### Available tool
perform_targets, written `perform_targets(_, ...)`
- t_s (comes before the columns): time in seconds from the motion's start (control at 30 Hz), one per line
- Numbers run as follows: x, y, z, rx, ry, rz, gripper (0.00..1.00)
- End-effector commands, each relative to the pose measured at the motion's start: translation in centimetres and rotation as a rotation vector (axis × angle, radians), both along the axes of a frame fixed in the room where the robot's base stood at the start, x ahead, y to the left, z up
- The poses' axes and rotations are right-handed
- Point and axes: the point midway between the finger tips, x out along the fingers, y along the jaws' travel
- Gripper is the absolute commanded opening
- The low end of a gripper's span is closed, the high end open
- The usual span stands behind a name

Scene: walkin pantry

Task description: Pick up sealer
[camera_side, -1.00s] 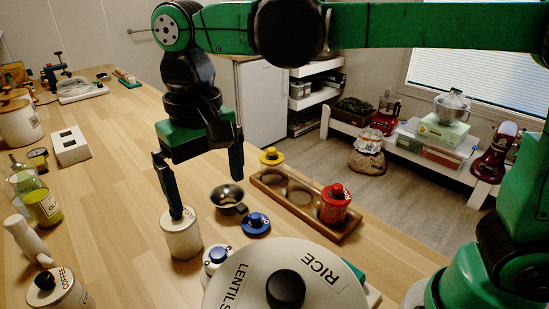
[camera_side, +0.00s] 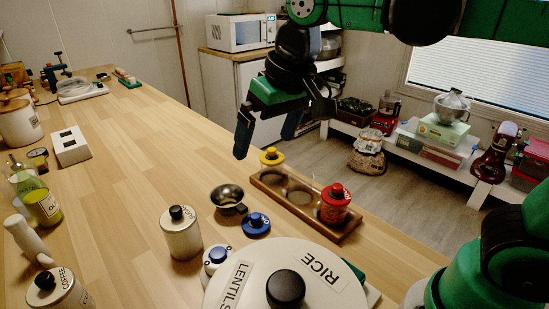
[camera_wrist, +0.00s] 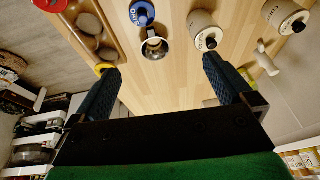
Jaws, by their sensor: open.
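My gripper (camera_side: 265,148) is open and empty, raised above the bench near the far end of the wooden tray. In the wrist view its two dark fingers (camera_wrist: 162,68) are spread with bare bench between them. I cannot tell for sure which thing is the sealer. A small green and white item (camera_side: 128,79) lies at the far left of the bench, and a dark upright device (camera_side: 57,70) stands left of it; both are too small to make out and well away from my gripper.
A wooden tray (camera_side: 348,233) holds a red-lidded jar (camera_side: 333,207). A metal cup (camera_side: 228,198), a blue-knobbed lid (camera_side: 256,224) and a cream canister (camera_side: 181,234) stand near it. The bench's middle is clear.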

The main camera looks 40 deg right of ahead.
Motion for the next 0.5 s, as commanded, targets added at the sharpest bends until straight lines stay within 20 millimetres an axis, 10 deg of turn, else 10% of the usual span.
perform_targets(0.2,-2.6,-5.5,-5.5,-0.040,-0.212,-0.020,1.00)
perform_targets(0.5,-3.8,-7.3,-8.0,-0.078,-0.303,-0.023,0.99)
